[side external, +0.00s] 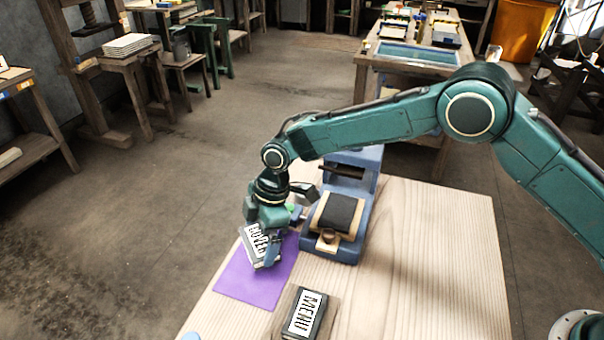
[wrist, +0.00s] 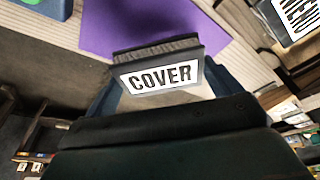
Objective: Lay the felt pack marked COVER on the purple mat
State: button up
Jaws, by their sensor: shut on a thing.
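The felt pack marked COVER (side external: 258,244) is dark with a white label, and it also shows in the wrist view (wrist: 160,77). My gripper (side external: 268,236) is shut on it and holds it tilted, over the purple mat (side external: 255,288). The mat lies flat at the table's left edge and shows behind the pack in the wrist view (wrist: 120,25). Whether the pack's lower edge touches the mat I cannot tell. My gripper and the pack hide the mat's far part.
A blue press-like stand (side external: 345,215) with a dark pad stands just right of my gripper. The table's right side is clear.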

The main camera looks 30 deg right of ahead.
aim_at(263, 248)
jog(key=shift+f, duration=2.1)
jog(key=shift+f, duration=0.1)
jog(key=o, duration=0.8)
jog(key=shift+c, duration=0.2)
jog(key=v, duration=1.2)
